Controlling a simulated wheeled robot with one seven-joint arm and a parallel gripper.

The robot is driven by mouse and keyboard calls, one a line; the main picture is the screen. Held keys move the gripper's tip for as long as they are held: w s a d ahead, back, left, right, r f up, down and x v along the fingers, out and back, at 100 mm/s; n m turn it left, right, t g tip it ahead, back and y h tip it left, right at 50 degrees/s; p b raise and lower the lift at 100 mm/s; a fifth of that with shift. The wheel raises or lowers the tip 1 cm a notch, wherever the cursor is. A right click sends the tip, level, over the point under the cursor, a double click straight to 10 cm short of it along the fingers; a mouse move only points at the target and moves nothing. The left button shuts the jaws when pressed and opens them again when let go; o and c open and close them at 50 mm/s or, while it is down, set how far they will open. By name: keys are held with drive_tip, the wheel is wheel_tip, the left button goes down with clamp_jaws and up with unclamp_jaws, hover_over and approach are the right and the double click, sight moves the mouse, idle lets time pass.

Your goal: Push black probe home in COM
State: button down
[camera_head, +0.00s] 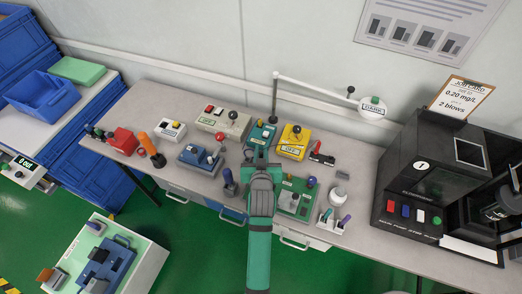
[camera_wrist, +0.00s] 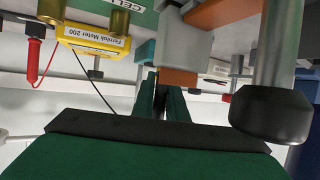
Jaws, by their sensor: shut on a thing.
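The yellow meter (camera_head: 293,142) stands on the bench, right of my gripper (camera_head: 259,153) in the head view. In the wrist view the meter (camera_wrist: 92,40) is at upper left, with a label that seems to read "Fernlok Meter 200". A thin black lead (camera_wrist: 92,82) runs from the meter towards my gripper (camera_wrist: 160,92). My gripper is shut on a narrow dark thing, apparently the black probe, mostly hidden between the fingers. The COM socket cannot be made out.
A teal tester (camera_head: 262,134) stands just beyond my gripper. A green tester (camera_head: 295,199) lies close at right, and a blue tester (camera_head: 200,158) at left. A lamp (camera_head: 372,107) arches behind. A large black machine (camera_head: 425,170) fills the bench's right end.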

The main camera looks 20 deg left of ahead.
drive_tip(key=shift+f, duration=0.85)
drive_tip(key=c, duration=1.7)
unclamp_jaws()
drive_tip(key=v, duration=1)
drive_tip(key=shift+s+d+r, duration=0.1)
drive_tip(key=shift+s+r, duration=0.1)
drive_tip(key=shift+s, duration=0.1)
